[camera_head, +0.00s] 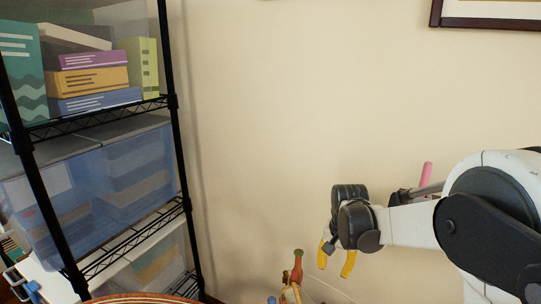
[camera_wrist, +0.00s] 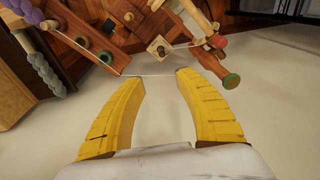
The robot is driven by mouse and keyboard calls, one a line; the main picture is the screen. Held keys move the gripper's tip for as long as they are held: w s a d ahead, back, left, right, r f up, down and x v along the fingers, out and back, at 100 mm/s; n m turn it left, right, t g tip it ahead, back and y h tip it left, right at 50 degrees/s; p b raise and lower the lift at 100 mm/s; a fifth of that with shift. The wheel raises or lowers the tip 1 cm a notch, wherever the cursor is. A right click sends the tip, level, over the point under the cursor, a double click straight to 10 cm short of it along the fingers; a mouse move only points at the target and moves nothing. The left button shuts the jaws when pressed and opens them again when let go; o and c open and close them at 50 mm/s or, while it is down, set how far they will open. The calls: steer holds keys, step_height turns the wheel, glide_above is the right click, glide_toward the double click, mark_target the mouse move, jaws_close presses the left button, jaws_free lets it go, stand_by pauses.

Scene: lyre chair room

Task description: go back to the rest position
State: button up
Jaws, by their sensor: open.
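My gripper (camera_head: 336,258) hangs from my arm at the right of the head view, with its yellow fingers pointing down. In the wrist view my gripper (camera_wrist: 160,75) shows two yellow fingers spread apart, with nothing between them. A pale wall fills the space behind it in the head view. The base of my arm is cut off by the right edge of the head view.
A black wire shelf (camera_head: 168,101) with books and bins stands at the left. A wooden object (camera_head: 293,280) with a green-tipped peg rises near my gripper. Wooden parts with coloured knobs (camera_wrist: 231,81) lie beyond the fingertips. Open wall lies between shelf and arm.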

steer(key=s+r+n+t, duration=0.3)
steer(key=s+r, duration=0.8)
steer(key=s+n+t, duration=0.2)
steer(key=s, duration=1.1)
steer(key=shift+n+t, duration=0.3)
steer(key=shift+r, duration=0.1)
